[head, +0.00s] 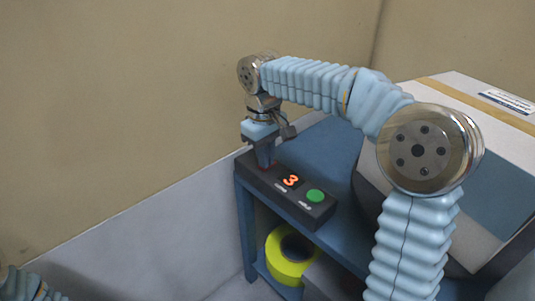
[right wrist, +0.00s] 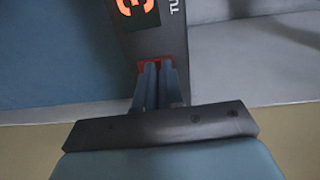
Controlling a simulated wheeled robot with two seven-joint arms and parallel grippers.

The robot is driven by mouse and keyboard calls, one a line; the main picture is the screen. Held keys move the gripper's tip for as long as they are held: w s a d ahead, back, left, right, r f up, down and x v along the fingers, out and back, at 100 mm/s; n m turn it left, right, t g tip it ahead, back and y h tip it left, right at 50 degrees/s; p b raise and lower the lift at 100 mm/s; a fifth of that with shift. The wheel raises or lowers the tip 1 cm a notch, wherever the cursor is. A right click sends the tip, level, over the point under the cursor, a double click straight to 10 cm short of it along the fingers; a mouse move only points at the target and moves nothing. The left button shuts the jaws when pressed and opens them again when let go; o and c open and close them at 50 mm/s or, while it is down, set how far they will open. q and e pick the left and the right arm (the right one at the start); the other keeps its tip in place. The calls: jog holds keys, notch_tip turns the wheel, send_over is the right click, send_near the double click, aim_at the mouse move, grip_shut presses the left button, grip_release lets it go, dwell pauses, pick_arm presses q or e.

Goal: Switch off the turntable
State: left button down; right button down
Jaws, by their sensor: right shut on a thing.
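The dark control box (head: 283,184) sits along the front left edge of the blue table. It carries a lit orange digit 3 display (head: 291,181), which also shows at the top of the right wrist view (right wrist: 135,12), and a green button (head: 315,196). My right gripper (head: 264,164) points down at the far end of the control box. In the right wrist view, its fingers (right wrist: 158,72) are close together at a red button (right wrist: 150,64), which they partly hide. I cannot tell how far the button is pressed. The turntable itself is not clearly visible.
A large carton (head: 466,100) with brown tape stands on the blue table (head: 325,148) at the right, near my right arm. A yellow tape roll (head: 283,262) lies on the shelf below. A wall rises behind and to the left.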

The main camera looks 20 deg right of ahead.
jog(key=shift+a+f, duration=0.1)
jog(key=shift+f, duration=0.05)
